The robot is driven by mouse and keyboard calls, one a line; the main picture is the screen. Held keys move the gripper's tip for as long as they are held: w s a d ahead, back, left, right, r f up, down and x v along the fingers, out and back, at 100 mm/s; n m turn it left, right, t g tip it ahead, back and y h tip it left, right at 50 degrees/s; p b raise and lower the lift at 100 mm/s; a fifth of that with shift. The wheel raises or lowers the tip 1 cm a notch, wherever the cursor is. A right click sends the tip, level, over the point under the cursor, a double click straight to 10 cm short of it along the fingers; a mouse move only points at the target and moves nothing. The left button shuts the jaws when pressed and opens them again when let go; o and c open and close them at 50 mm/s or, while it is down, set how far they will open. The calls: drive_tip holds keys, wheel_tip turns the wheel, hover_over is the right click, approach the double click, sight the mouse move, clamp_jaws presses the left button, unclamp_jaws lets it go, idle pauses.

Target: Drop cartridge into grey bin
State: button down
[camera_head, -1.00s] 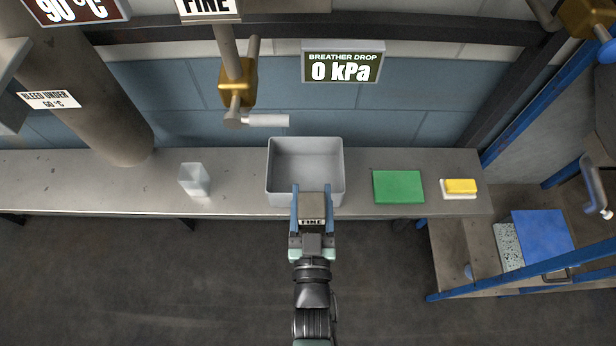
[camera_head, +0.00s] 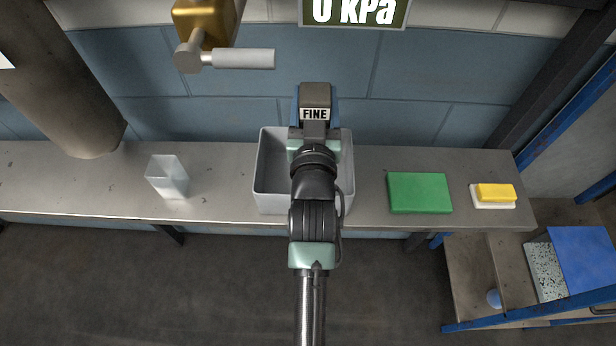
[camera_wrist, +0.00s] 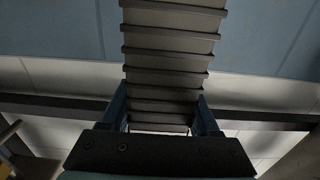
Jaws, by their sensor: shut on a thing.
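In the wrist view the cartridge (camera_wrist: 170,60) shows as a ribbed body between the fingers. The grey bin (camera_head: 272,203) is an open box on the metal bench. In the head view my gripper and the cartridge overlap the bin's back rim, and my wrist covers much of its opening. The height of the cartridge over the bin is hard to tell.
On the bench (camera_head: 90,190) a clear cup (camera_head: 168,177) stands left of the bin. A green pad (camera_head: 419,193) and a yellow block on a white base (camera_head: 495,193) lie to the right. A brass valve (camera_head: 205,22) with a grey handle and a thick pipe (camera_head: 65,85) are behind.

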wheel_tip(320, 180, down, 6)
drive_tip(key=b, duration=0.4)
drive_tip(key=shift+r, duration=0.15)
drive_tip(key=shift+c, duration=0.2)
unclamp_jaws()
drive_tip(key=shift+s, duration=0.15)
drive_tip(key=s+b, duration=0.3)
drive_tip(key=s, duration=0.9)
drive_tip(key=shift+s, duration=0.4)
